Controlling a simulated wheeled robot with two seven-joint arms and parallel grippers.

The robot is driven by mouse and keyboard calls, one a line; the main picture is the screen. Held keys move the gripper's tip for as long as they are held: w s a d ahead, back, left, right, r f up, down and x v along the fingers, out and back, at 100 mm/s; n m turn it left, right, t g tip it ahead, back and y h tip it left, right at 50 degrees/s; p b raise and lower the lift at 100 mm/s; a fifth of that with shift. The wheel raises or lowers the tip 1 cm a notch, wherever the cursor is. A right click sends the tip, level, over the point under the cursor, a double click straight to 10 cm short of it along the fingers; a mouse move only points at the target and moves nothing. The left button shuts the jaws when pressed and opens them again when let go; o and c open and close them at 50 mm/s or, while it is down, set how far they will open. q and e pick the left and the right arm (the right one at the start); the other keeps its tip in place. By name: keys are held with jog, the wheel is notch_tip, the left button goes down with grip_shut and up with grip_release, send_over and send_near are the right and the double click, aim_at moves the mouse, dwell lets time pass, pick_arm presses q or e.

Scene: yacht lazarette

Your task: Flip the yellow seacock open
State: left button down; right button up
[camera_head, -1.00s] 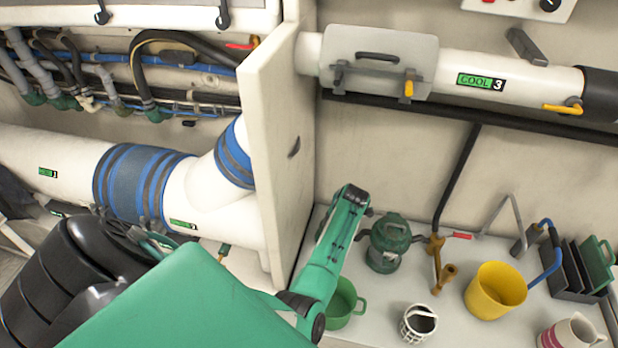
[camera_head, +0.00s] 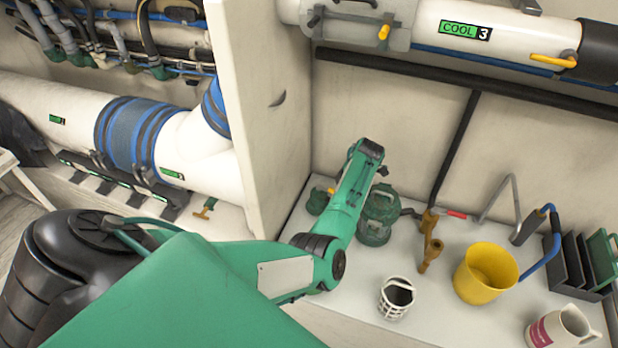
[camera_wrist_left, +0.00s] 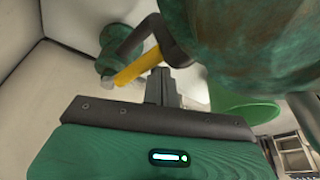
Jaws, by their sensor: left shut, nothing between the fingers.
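The seacock (camera_head: 318,201) is a small green fitting with a yellow handle (camera_head: 331,190), partly behind my left arm in the head view. In the left wrist view its green body (camera_wrist_left: 113,48) is at upper left, and the yellow handle (camera_wrist_left: 138,66) slants up to the right toward a dark grey elbow-shaped part. My left gripper (camera_wrist_left: 162,87) is shut and empty, with its fingers just below the handle's right end. I cannot tell whether they touch. In the head view my arm hides the fingers. My right gripper is not in view.
A green canister (camera_head: 378,214) stands close beside my left wrist and fills the upper right of the wrist view. A white partition (camera_head: 255,110) rises on the left. A white basket (camera_head: 397,297), brown valve (camera_head: 430,245), yellow bucket (camera_head: 485,274) and pitcher (camera_head: 562,328) stand to the right.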

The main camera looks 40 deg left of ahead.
pick_arm(q)
jog(key=shift+w+b, duration=0.4)
jog(key=shift+w, duration=0.65)
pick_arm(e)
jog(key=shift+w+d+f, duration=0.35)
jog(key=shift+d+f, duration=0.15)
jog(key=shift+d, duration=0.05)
